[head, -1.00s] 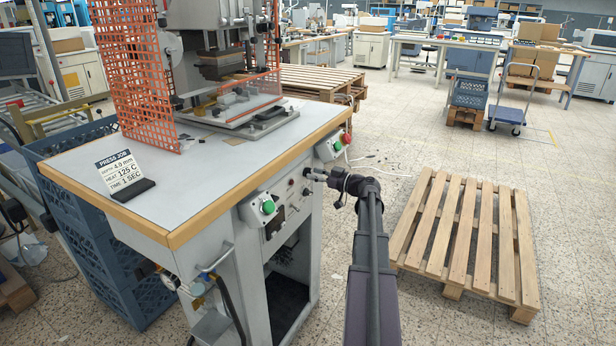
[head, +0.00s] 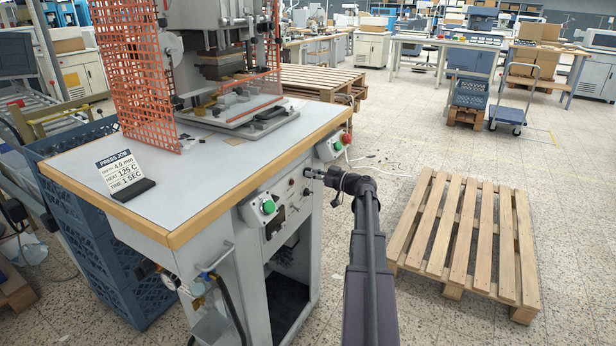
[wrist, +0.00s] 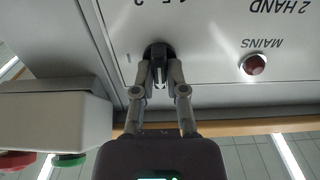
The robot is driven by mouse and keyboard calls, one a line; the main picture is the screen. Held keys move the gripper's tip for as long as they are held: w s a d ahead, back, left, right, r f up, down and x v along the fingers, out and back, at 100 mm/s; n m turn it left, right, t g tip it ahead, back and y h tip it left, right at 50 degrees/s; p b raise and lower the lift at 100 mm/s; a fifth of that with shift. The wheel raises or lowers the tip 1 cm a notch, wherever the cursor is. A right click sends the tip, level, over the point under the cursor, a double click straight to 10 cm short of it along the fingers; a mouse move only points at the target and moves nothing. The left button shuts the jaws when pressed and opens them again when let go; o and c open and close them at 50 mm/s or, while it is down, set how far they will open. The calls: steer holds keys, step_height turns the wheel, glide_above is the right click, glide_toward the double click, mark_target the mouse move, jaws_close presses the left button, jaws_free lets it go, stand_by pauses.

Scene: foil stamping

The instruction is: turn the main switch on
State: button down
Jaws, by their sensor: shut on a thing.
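The press control panel (head: 284,203) is on the front of the machine below the table edge. In the wrist view a black knob (wrist: 157,49) stands out from the white panel (wrist: 205,35), and my gripper (wrist: 160,78) is shut on it. The fingers cover part of the knob, so its pointer cannot be read. A red lamp (wrist: 253,65) beside the word MAINS, upside down here, sits to the right of the knob. In the head view my gripper (head: 311,174) reaches the panel from the right and hides the knob.
A box with a green button (head: 267,206) and another with a red button (head: 345,138) flank the panel under the wooden table edge (head: 230,180). A wooden pallet (head: 470,235) lies on the floor to the right. Blue crates (head: 110,240) are stacked at left.

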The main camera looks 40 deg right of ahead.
steer(key=shift+a, duration=0.1)
stand_by(0.5)
steer(key=shift+m, duration=1.7)
